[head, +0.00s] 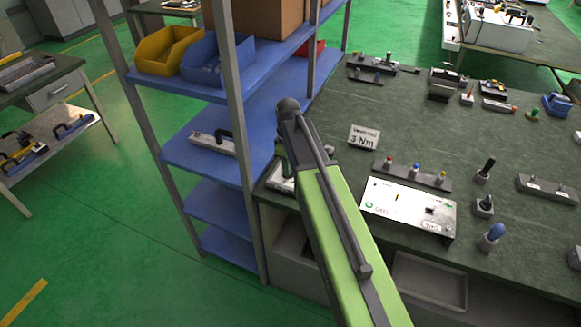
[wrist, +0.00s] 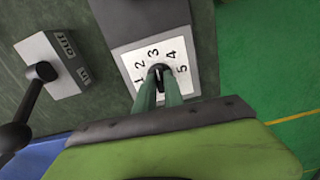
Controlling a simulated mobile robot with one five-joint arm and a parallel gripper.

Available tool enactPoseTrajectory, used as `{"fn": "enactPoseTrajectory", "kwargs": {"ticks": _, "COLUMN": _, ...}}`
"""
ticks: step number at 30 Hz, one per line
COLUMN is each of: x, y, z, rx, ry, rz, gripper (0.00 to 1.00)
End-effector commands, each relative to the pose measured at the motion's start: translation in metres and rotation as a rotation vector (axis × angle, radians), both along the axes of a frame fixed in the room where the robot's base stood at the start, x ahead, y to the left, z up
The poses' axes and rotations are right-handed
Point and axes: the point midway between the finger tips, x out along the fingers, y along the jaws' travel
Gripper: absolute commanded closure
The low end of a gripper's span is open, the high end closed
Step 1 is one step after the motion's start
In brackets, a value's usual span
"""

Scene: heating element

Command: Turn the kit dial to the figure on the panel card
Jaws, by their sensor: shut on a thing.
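The kit dial is a black knob (wrist: 160,71) on a white plate (wrist: 190,82) with the figures 1 to 5, on a grey block. My gripper (wrist: 159,82) has its two fingers around the knob, shut on it. A light mark on the knob seems to face roughly the 3, but the fingers cover part of it and I cannot tell exactly.
A lever box (wrist: 50,65) marked OUT and IN stands left of the dial, its black lever close to my gripper. A blue shelf rack (head: 215,160) is left of the bench. A white panel box (head: 408,207) and several small tools stand to the right.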

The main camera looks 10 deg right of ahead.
Motion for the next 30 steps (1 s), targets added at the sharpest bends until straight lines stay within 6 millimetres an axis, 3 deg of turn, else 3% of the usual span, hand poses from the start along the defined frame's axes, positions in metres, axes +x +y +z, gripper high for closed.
{"fn": "enactPoseTrajectory", "kwargs": {"ticks": 20, "x": -0.0030, "y": 0.0003, "z": -0.0005, "rx": 0.001, "ry": 0.008, "rz": 0.062, "gripper": 1.00}}
{"fn": "enactPoseTrajectory", "kwargs": {"ticks": 21, "x": -0.0030, "y": 0.0003, "z": -0.0005, "rx": 0.001, "ry": 0.008, "rz": 0.062, "gripper": 0.85}}
{"fn": "enactPoseTrajectory", "kwargs": {"ticks": 25, "x": -0.0024, "y": 0.0001, "z": -0.0004, "rx": 0.001, "ry": 0.007, "rz": 0.062, "gripper": 0.68}}
{"fn": "enactPoseTrajectory", "kwargs": {"ticks": 30, "x": -0.0015, "y": -0.0001, "z": -0.0002, "rx": 0.001, "ry": 0.004, "rz": 0.062, "gripper": 0.65}}
